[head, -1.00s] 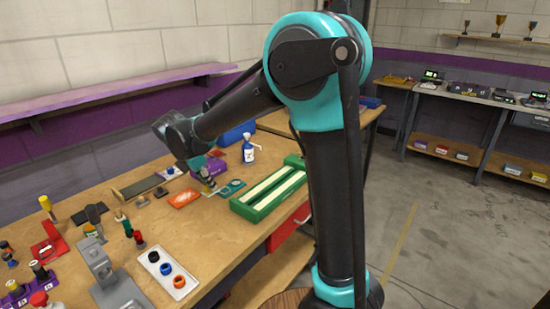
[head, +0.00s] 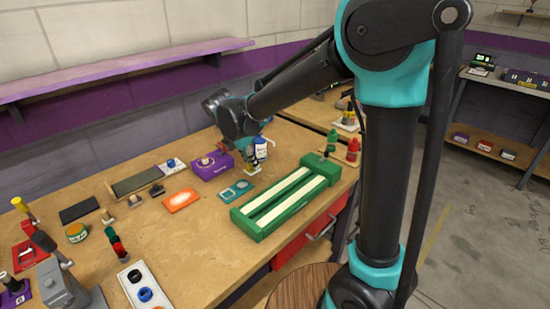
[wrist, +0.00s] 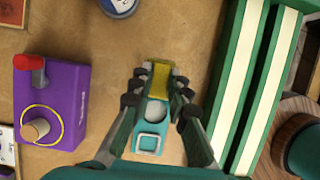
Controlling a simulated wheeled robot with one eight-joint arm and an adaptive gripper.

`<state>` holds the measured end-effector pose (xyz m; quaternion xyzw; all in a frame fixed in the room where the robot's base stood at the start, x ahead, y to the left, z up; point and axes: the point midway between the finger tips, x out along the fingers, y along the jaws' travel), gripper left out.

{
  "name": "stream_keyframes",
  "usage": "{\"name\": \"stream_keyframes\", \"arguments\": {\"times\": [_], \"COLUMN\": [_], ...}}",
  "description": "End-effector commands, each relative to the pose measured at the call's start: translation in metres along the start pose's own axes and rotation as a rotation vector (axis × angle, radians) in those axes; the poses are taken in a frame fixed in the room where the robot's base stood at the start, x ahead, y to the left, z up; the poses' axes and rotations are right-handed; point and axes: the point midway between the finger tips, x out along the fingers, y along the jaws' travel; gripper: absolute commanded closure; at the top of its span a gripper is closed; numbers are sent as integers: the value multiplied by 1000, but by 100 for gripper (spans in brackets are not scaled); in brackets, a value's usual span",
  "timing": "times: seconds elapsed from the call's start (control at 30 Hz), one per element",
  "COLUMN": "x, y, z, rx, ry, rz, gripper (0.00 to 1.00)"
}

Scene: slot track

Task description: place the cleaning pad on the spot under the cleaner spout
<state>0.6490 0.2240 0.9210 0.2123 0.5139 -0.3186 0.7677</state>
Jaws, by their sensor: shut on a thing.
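My gripper (wrist: 158,85) is shut on the cleaning pad, a small yellow block (wrist: 160,78) between its fingertips in the wrist view. In the head view my gripper (head: 251,164) hangs over the bench just in front of the cleaner bottle (head: 261,149), which is blue and white. The bottle also shows from above at the top edge of the wrist view (wrist: 118,4), ahead and left of the pad. My arm partly hides it in the head view. The spot under its spout cannot be made out clearly.
A teal plate (head: 236,190) with recesses lies just below my gripper. A green track with white strips (head: 285,200) lies to the right. A purple box (head: 210,165) with a red switch and a peg stands to the left. An orange pad (head: 181,200) lies farther left.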

Motion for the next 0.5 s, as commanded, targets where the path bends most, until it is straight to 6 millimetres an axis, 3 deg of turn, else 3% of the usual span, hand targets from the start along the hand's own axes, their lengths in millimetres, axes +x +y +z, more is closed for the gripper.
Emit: {"name": "stream_keyframes", "arguments": {"times": [0.3,0.5], "x": [29,36], "y": [0,0], "z": [70,88], "rx": [5,0], "ry": [0,0], "rz": [-1,0], "gripper": [100,100]}}
